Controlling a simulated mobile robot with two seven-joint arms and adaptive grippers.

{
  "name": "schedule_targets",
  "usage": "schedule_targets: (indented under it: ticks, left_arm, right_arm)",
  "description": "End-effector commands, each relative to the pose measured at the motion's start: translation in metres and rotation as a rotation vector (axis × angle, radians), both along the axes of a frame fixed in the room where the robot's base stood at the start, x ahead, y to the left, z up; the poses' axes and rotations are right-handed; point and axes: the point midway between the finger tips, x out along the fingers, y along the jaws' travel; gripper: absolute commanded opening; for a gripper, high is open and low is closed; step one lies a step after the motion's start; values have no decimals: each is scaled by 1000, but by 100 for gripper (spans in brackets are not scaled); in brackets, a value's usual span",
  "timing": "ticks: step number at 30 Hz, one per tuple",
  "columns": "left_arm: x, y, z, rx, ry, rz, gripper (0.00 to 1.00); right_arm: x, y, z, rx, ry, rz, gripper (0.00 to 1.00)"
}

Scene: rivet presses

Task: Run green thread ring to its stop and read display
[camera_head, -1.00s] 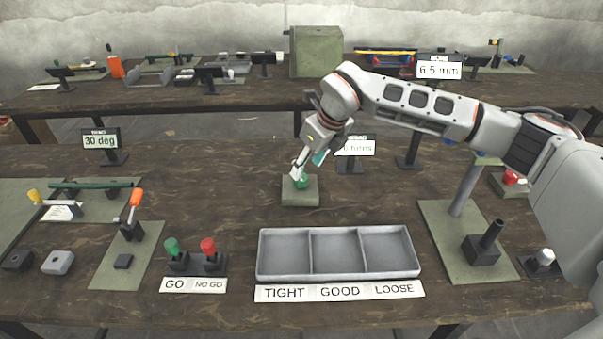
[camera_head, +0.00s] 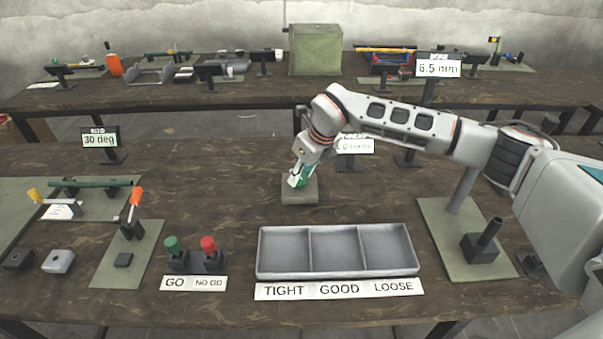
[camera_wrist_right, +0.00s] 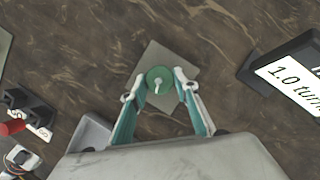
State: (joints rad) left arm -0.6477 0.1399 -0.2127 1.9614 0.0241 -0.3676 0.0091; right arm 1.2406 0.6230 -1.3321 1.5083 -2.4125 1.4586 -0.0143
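The green thread ring (camera_wrist_right: 159,80) is a round green disc with a pale pointer mark. It sits on a grey-green base plate (camera_head: 299,196) in the middle of the table. My right gripper (camera_head: 298,181) is down at the ring and hides most of it in the head view. In the right wrist view its two fingertips (camera_wrist_right: 160,78) are on either side of the ring, very close to its rim; I cannot tell whether they touch it. The turns display (camera_head: 356,147) stands behind the ring and reads 1.0 turns in the wrist view (camera_wrist_right: 293,80). My left gripper is out of view.
A three-part grey tray (camera_head: 261,262) labelled TIGHT, GOOD, LOOSE lies in front of the ring. A press post (camera_head: 462,192) stands to the right.

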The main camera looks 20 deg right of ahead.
Motion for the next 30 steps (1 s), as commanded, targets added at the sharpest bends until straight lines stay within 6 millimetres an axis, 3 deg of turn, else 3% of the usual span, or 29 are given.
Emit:
schedule_targets:
  ticks: [14,24,25,26,30]
  left_arm:
    - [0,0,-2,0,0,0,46]
    - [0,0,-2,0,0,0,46]
    - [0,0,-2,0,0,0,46]
    - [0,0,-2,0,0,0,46]
    - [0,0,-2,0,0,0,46]
  right_arm:
    - [0,2,1,-1,-1,-228,9]
    - [0,2,1,1,-2,-246,8]
    - [0,2,1,1,-2,-246,35]
    - [0,2,1,1,-2,-246,43]
    - [0,2,1,0,-2,-245,47]
